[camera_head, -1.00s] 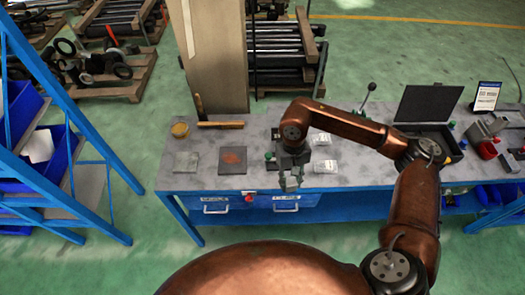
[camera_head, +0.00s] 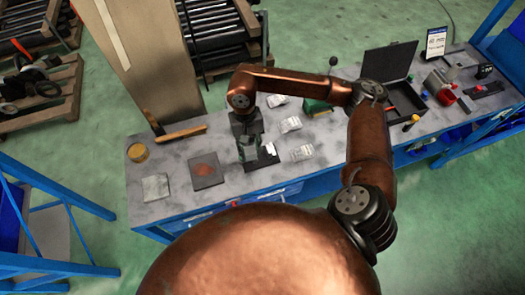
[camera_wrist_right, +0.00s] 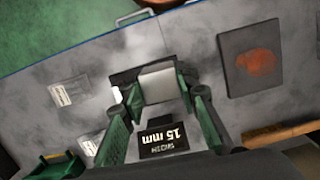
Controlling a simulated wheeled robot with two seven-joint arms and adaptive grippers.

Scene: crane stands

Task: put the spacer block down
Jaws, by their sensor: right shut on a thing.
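My right gripper (camera_head: 247,156) points down over the bench, at a black mat (camera_head: 266,160). In the right wrist view its green-sided fingers (camera_wrist_right: 157,96) are shut on a pale grey block (camera_wrist_right: 158,85), which I take as the spacer block. In the head view the block is mostly hidden by the gripper. My left gripper is not in view.
On the grey bench (camera_head: 225,179), a dark plate with a reddish patch (camera_head: 206,170) lies left of the gripper. Pale packets (camera_head: 302,152) lie to its right. A hammer-like tool (camera_head: 181,133), a yellow tin (camera_head: 138,152) and an open black case (camera_head: 400,98) are farther off.

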